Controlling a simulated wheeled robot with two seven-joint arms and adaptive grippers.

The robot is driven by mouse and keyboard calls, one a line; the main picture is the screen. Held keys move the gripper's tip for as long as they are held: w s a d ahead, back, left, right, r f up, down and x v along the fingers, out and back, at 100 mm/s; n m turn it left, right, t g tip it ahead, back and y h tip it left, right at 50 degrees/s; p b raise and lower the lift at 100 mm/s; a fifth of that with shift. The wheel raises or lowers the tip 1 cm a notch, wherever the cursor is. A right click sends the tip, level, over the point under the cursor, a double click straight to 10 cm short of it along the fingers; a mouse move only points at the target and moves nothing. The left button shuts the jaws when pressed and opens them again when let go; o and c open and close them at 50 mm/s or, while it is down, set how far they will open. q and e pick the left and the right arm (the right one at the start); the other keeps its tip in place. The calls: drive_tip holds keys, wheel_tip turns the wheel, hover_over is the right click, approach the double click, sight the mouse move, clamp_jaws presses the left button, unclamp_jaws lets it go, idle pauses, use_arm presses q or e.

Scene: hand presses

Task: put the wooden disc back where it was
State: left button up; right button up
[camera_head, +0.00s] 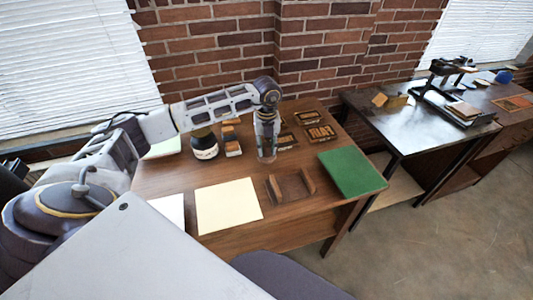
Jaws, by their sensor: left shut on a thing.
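My left arm reaches in from the left over the brown wooden table, and its gripper (267,151) points straight down above the table's middle. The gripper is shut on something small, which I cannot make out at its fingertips. I cannot pick out the wooden disc clearly in this view. A wooden holder (290,187) with two raised sides stands just in front and to the right of the gripper. My right gripper is not in view.
Behind are a dark round jar (205,147) with a pale label, small wooden blocks (231,139) and dark lettered plates (321,133). A cream sheet (228,205) lies in front, a green mat (352,172) at right. A hand press (449,84) stands on another table.

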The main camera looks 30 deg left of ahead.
sight(267, 153)
use_arm(q)
drive_tip(key=shift+f, duration=1.75)
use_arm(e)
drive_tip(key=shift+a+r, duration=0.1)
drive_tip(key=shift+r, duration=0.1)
use_arm(q)
drive_tip(key=shift+f, duration=0.2)
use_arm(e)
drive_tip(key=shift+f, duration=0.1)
use_arm(q)
drive_tip(key=o, duration=1)
drive_tip(key=shift+r, duration=0.15)
wheel_tip(267, 153, up, 10)
drive_tip(key=shift+r+b, duration=0.15)
drive_tip(key=shift+b, duration=0.3)
drive_tip(key=shift+r, duration=0.85)
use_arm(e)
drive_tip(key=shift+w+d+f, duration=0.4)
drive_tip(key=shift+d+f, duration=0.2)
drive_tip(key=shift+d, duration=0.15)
